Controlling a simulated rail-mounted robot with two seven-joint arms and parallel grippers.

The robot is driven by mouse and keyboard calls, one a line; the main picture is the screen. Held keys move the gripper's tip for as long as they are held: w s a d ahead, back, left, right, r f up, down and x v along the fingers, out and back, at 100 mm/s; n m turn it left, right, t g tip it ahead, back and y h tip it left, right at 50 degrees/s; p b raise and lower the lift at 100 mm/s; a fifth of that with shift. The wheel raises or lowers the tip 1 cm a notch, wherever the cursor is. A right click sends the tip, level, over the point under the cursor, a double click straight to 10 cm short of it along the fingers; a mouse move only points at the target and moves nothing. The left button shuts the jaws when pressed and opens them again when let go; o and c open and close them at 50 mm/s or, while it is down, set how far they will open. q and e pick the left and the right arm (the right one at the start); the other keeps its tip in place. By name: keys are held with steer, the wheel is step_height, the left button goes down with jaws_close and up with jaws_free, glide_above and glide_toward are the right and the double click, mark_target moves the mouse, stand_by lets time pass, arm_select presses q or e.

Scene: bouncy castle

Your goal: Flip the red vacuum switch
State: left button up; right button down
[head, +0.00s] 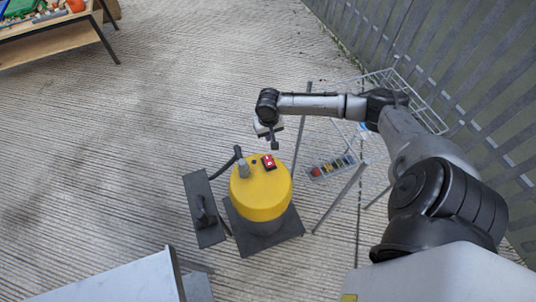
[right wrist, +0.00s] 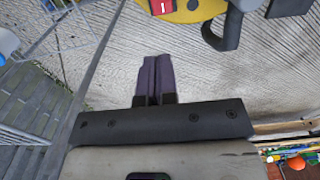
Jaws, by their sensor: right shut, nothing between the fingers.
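The yellow vacuum (head: 258,195) stands on a dark base on the ribbed floor. Its red switch (head: 268,162) is on top, near the far edge, and has a white mark. My right gripper (head: 274,146) is just beyond the vacuum and above the floor, close to the switch but apart from it in the picture. In the right wrist view the dark fingers (right wrist: 154,80) are together and empty. The red switch (right wrist: 162,6) and part of the yellow vacuum (right wrist: 200,10) show at the top edge of that view, partly cut off. My left gripper is not in view.
A grey hose or handle (head: 228,160) and a dark floor head (head: 206,225) are left of the vacuum. A wire rack (head: 375,80) with colourful items (head: 330,168) stands right, before a slatted fence (head: 450,60). A wooden table (head: 50,40) is far left; the floor between is clear.

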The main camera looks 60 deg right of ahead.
steer(key=b, duration=0.3)
glide_toward(269, 157)
step_height(269, 157, down, 6)
steer(key=shift+w+a+f, duration=0.1)
steer(key=shift+a+f, duration=0.05)
steer(key=shift+f, duration=0.65)
steer(key=shift+w+d+f+g, duration=0.1)
steer(key=shift+d+f+g, duration=0.1)
steer(key=shift+f+g, duration=0.1)
steer(key=shift+y, duration=0.3)
